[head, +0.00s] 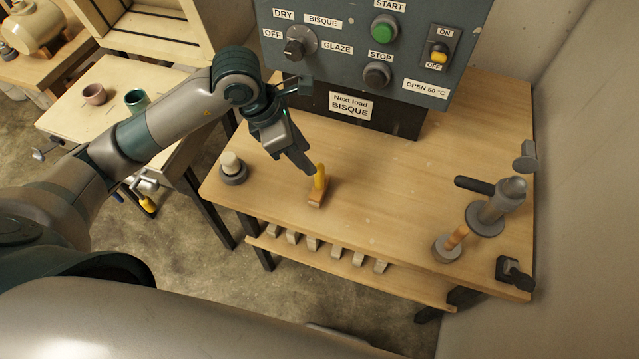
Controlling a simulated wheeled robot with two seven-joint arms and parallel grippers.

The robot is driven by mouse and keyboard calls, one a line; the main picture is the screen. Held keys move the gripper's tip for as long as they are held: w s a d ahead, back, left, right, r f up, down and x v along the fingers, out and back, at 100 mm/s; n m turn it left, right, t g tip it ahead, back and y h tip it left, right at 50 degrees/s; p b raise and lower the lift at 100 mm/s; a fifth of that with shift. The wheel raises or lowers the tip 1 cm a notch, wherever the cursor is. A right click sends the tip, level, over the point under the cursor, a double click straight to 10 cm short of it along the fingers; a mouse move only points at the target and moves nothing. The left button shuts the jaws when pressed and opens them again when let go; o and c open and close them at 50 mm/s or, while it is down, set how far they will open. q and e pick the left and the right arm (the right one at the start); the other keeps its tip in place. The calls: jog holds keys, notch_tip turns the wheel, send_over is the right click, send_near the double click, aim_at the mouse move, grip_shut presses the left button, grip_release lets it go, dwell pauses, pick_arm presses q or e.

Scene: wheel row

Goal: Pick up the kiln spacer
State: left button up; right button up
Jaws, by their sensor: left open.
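No thing is labelled as the kiln spacer, and I cannot tell which one it is. A yellow upright peg (320,178) stands on a small wooden block (317,197) on the workbench. Several pale blocks (312,244) sit in a row on the bench's lower shelf. My left gripper (304,167) points down just left of the yellow peg, its fingertips close to it. The left gripper is open; its far finger is partly hidden, and I cannot tell whether it touches the peg. My right gripper is not in view.
The workbench (370,200) has a clear middle. A dark control panel (345,75) stands behind. A pale-topped round piece (232,167) is at left; a grey device (492,210) and a tan peg in a grey base (447,248) are at right. A side table holds cups (137,99).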

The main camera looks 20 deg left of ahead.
aim_at(320, 176)
pick_arm(q)
jog(key=shift+p+x, duration=0.7)
jog(key=shift+x, duration=2.05)
jog(key=shift+d+f+p, duration=0.1)
jog(key=shift+f+p, duration=0.45)
jog(key=shift+p, duration=0.2)
jog(key=p+x, duration=0.1)
jog(key=x, duration=0.2)
jog(key=shift+s, duration=0.1)
jog(key=shift+f+p, duration=0.3)
jog(key=shift+f, duration=0.25)
grip_shut()
